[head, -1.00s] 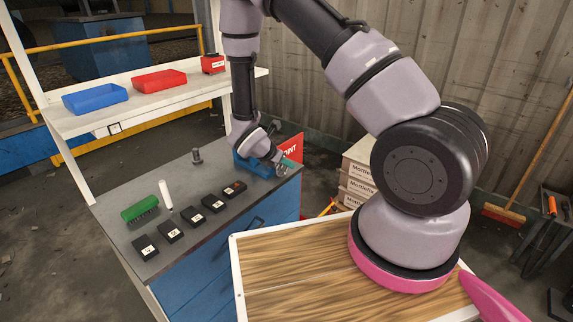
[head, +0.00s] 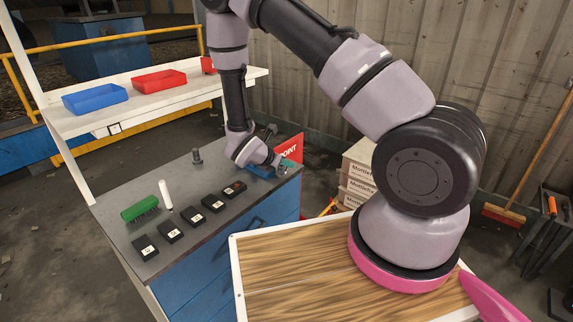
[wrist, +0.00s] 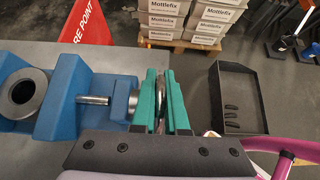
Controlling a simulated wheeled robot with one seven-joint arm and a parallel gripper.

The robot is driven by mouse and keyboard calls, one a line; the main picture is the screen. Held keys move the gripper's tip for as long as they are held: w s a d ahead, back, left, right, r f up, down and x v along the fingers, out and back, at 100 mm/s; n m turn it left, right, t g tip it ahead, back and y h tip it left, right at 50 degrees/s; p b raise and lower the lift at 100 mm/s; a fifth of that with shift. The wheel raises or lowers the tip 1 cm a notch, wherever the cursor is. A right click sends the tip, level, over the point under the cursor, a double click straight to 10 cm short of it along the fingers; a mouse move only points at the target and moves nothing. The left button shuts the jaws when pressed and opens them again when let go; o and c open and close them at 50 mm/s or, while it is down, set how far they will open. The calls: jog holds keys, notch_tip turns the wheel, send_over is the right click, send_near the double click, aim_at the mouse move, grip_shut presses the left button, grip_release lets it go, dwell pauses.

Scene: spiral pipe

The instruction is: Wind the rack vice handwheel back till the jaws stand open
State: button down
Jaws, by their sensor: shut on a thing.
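The blue rack vice shows large in the wrist view (wrist: 68,95), with a round grey metal ring (wrist: 22,92) at its left side and a bare metal spindle (wrist: 93,100) running right. The handwheel (wrist: 161,97) shows edge-on as a thin metal rim. My gripper (wrist: 162,85) has its teal fingers shut on that rim, one on each side. In the head view the vice (head: 262,172) stands at the bench's far right corner, mostly hidden by my wrist, and my teal gripper (head: 289,163) is beside it. I cannot tell how far the jaws stand apart.
Several black labelled blocks (head: 191,215), a green brush-like item (head: 139,208) and a white cylinder (head: 165,194) lie on the grey bench. A red sign (head: 290,148) stands behind the vice. A black tray (wrist: 216,95) is right of my fingers.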

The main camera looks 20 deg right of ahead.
jog(key=t+h, duration=0.2)
jog(key=h, duration=0.1)
jog(key=r+t+h, duration=0.1)
jog(key=h, duration=0.1)
jog(key=shift+s+a+t, duration=0.2)
jog(key=shift+a+t, duration=0.1)
dwell(0.4)
jog(key=c, duration=1.2)
grip_release()
jog(key=v, duration=1.1)
jog(key=shift+f, duration=0.2)
